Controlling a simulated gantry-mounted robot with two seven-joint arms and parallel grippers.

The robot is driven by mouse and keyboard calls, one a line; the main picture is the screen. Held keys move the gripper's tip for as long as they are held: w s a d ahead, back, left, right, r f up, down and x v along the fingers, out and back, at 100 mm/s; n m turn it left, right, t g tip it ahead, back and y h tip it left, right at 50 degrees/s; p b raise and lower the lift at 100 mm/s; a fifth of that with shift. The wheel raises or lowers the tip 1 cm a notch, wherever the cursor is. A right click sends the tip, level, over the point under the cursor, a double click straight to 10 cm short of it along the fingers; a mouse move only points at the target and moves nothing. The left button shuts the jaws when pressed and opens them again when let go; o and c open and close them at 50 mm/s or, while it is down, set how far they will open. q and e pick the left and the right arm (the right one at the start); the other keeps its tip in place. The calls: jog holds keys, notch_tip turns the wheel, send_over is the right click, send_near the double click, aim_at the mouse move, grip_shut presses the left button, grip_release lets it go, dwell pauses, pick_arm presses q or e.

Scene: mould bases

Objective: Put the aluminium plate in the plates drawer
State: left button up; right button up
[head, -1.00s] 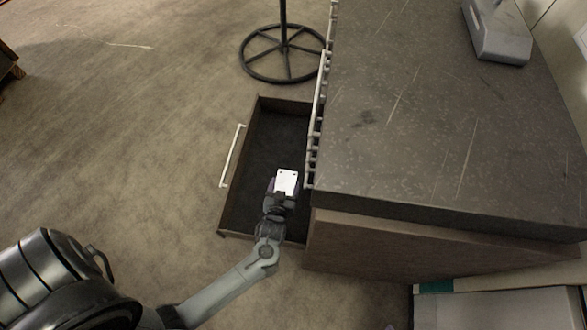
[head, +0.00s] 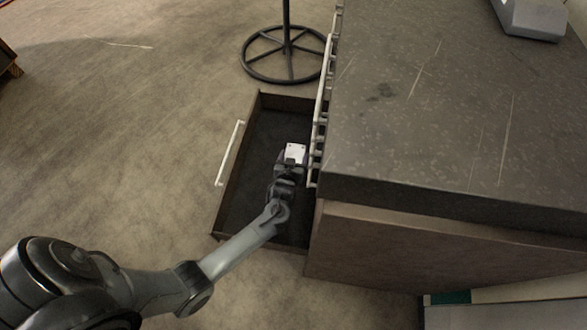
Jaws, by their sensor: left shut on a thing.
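The aluminium plate (head: 296,151) is a small, pale rectangle with dark holes near its corners. My left gripper (head: 291,163) is shut on its near edge and holds it over the open drawer (head: 256,150), towards the cabinet side. I cannot tell how high the plate is above the drawer floor. The drawer is pulled out to the left of the cabinet, with a dark floor and a light bar handle (head: 230,153) on its outer front. My gripper and forearm hide part of the drawer's near end. My right gripper is not in view.
The cabinet (head: 430,120) with its dark stone top stands directly right of the drawer, with several light handles (head: 318,120) along its edge. A black round stand base (head: 286,55) is behind the drawer. A grey device (head: 532,18) sits on the top. Floor at left is clear.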

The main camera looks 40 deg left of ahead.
pick_arm(q)
jog(key=shift+w+a+f+b, duration=0.1)
jog(key=shift+w+f+b, duration=0.1)
jog(key=shift+f, duration=0.2)
jog(key=shift+w+f+b, duration=0.1)
jog(key=shift+f+b, duration=0.1)
jog(key=shift+f, duration=0.2)
notch_tip(320, 180, down, 4)
jog(key=shift+s+r+b, duration=0.1)
jog(key=shift+s+b, duration=0.05)
jog(key=shift+b, duration=1)
jog(key=shift+f, duration=0.2)
jog(key=shift+f+b, duration=0.35)
jog(key=shift+f, duration=0.1)
jog(key=o, duration=1.8)
jog(key=shift+c, duration=0.2)
